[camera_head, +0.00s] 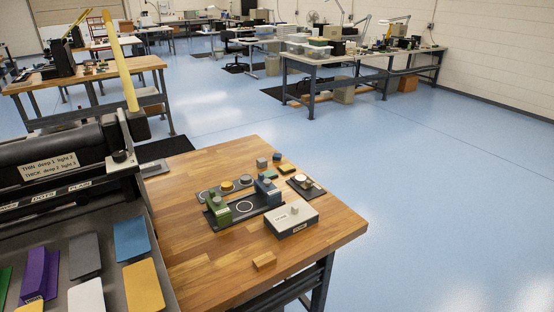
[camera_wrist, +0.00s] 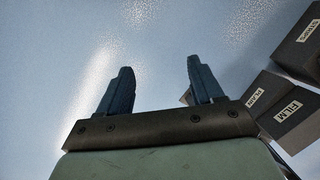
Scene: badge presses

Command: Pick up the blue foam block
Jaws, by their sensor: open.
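A small blue block (camera_head: 277,157), which looks like the foam block, sits near the far edge of the wooden table (camera_head: 195,262) in the head view. A small grey block (camera_head: 262,162) stands just left of it, and a low dark and yellowish piece (camera_head: 286,169) lies just in front. My gripper (camera_wrist: 155,88) shows only in the wrist view. Its two dark blue fingers are apart with nothing between them, over what looks like blue floor. The blue block is not in the wrist view.
A green press (camera_head: 217,208) and a blue press (camera_head: 267,191) stand mid-table. A grey box (camera_head: 291,220) and a wooden block (camera_head: 264,260) are nearer. A large machine with coloured sheets (camera_head: 131,240) fills the left. Labelled dark boxes (camera_wrist: 289,114) are right in the wrist view.

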